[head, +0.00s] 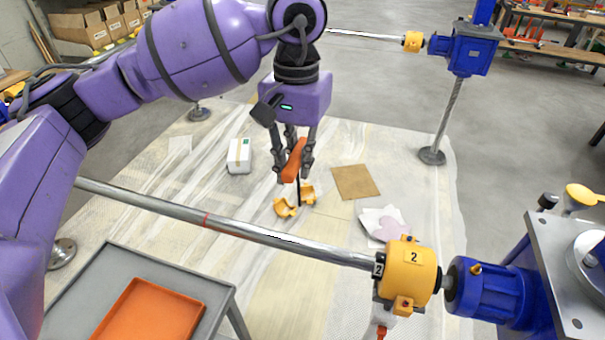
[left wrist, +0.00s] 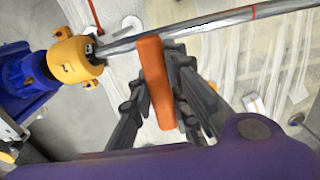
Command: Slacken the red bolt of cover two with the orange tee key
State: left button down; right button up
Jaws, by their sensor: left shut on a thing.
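My left gripper (head: 294,163) is shut on the orange handle of the tee key (head: 293,159), whose thin dark shaft points down. The handle also shows between the fingers in the left wrist view (left wrist: 157,82). Cover two (head: 408,266) is a yellow housing marked 2 around the joint of the steel shaft, at the lower right of the head view. The gripper and key are apart from it, up and to the left in the picture. A small red part, perhaps the red bolt (head: 381,331), shows below the cover. My right gripper is not in view.
The long steel shaft (head: 240,229) crosses the foreground to a blue gearbox (head: 497,294). A grey table (head: 85,284) with an orange tray (head: 197,313) stands at lower left. Yellow cover pieces (head: 285,207), a white box (head: 239,156) and cardboard (head: 355,182) lie on the floor sheet.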

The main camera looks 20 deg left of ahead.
pick_arm(q)
jog(key=s+d+f+n, duration=0.1)
jog(key=s+d, duration=0.3)
jog(key=d, duration=0.8)
jog(key=s+d+n, duration=0.1)
jog(key=s+d, duration=0.4)
jog(key=d, duration=0.8)
notch_tip(320, 180, down, 7)
jog(key=m+g, duration=0.1)
jog(key=m, duration=0.6)
jog(key=shift+y, duration=0.4)
jog(key=shift+a+f, duration=0.1)
jog(key=shift+f, duration=0.5)
